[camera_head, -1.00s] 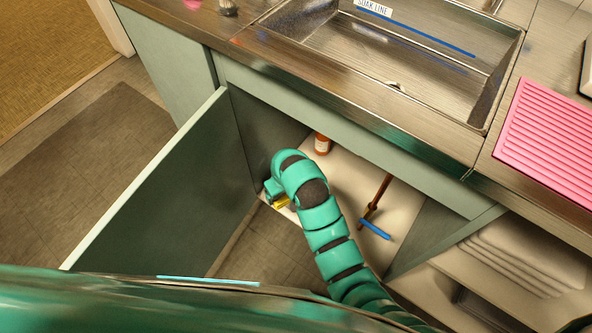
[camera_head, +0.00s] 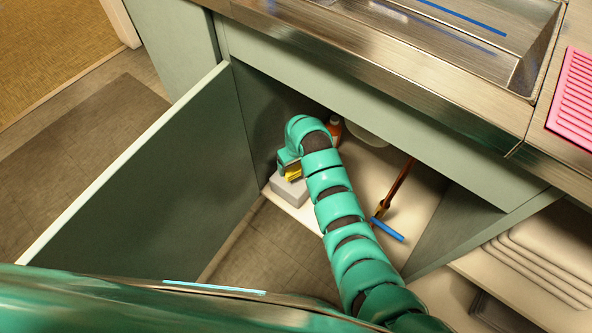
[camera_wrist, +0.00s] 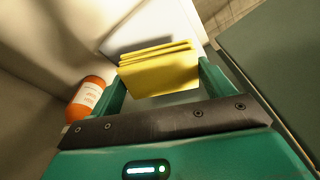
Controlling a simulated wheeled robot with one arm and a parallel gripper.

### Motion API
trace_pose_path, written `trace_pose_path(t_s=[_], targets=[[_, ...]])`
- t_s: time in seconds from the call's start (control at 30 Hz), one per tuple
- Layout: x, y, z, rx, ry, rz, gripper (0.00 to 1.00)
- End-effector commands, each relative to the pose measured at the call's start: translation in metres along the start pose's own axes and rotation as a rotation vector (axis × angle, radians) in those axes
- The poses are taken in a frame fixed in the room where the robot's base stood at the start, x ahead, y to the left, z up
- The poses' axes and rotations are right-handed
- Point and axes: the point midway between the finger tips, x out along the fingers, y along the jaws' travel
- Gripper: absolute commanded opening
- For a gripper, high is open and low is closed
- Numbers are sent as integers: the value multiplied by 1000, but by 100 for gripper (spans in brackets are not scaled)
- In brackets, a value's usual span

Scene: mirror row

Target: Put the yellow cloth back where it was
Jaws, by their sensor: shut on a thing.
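The yellow cloth (camera_head: 293,174) is folded and shows as a small patch at the end of my arm in the head view. My gripper (camera_head: 289,163) is shut on it, inside the open cabinet under the sink. A pale grey box (camera_head: 289,193) stands on the cabinet floor right below the cloth. In the wrist view the cloth (camera_wrist: 160,75) sits between the two green fingers, with the pale box top (camera_wrist: 150,22) beyond it. I cannot tell whether the cloth touches the box.
An orange bottle (camera_head: 335,128) stands behind my gripper. A brown-handled tool with a blue head (camera_head: 386,229) leans to the right. The open cabinet door (camera_head: 150,185) is at left. Bare cabinet floor (camera_head: 372,172) lies between bottle and tool.

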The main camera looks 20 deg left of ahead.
Motion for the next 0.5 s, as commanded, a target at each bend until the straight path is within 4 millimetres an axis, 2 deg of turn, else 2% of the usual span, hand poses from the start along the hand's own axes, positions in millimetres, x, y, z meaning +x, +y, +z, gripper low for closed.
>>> trace_pose_path(t_s=[0.37, 0.5], targets=[[14, 7, -7, 1, 2, 1, 56], [38, 7, -4, 1, -2, 1, 56]])
